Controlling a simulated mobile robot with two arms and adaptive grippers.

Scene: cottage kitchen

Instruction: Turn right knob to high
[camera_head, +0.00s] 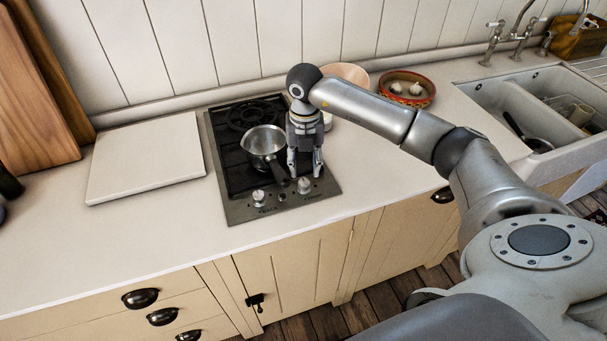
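The stove (237,212) is a dark cooktop set into the white counter, with a metal front strip. Two silver knobs stand on the strip: the left knob (258,198) and the right knob (304,185). My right gripper (305,174) points down just above and behind the right knob. Its two fingers are apart, with nothing seen between them. I cannot tell whether a fingertip touches the knob. The knob's setting is too small to read. My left gripper is not in view.
A metal saucepan (264,141) sits on the stove, its dark handle (279,172) reaching forward close to my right gripper's left finger. A white board (146,157) lies to the left. A red bowl (407,88) stands at the back right, near the sink (480,96).

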